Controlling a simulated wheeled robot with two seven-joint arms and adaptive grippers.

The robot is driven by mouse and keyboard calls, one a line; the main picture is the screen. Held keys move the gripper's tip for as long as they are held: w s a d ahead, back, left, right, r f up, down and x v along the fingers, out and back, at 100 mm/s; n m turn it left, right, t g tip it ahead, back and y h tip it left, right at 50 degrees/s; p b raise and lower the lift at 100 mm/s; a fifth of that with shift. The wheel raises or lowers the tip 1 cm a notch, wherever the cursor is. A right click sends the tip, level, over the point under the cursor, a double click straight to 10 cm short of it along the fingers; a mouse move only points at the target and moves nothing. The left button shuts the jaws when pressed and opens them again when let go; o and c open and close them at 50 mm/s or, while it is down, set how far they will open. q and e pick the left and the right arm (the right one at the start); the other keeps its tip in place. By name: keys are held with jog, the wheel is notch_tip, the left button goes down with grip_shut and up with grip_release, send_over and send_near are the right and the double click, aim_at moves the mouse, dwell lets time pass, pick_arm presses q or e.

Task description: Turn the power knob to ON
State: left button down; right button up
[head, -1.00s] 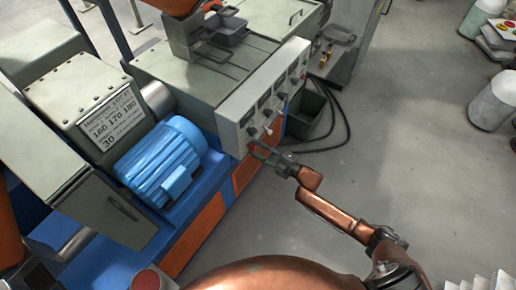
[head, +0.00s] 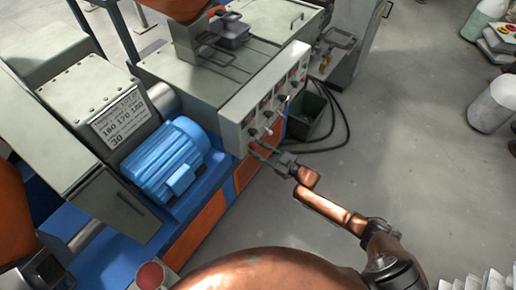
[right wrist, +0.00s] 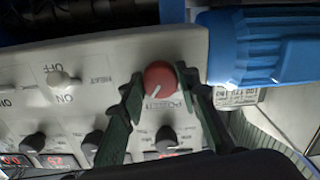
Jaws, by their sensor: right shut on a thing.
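The power knob (right wrist: 160,77) is a round red knob with a white pointer mark, on a pale control panel (right wrist: 95,42) in the right wrist view. Its label reads upside down there, and the pointer slants to the lower left. My right gripper (right wrist: 158,82) is shut on the knob, one green finger on each side. In the head view my right gripper (head: 254,148) is at the near lower end of the control panel (head: 231,136). There the knob is hidden or too small to tell.
A white toggle switch (right wrist: 62,80) and several black knobs (right wrist: 166,137) sit near the red one. Red displays (right wrist: 58,160) are lit. A blue motor (head: 165,160) stands left of the panel. A dark green bin (head: 306,113) and cables lie behind.

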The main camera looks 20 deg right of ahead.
jog(key=shift+d+r+m, duration=0.1)
jog(key=shift+m, duration=0.8)
jog(key=shift+w, duration=0.1)
jog(key=o, duration=1)
jog(key=shift+c, duration=0.2)
jog(key=shift+o, duration=1)
jog(key=v, duration=1.2)
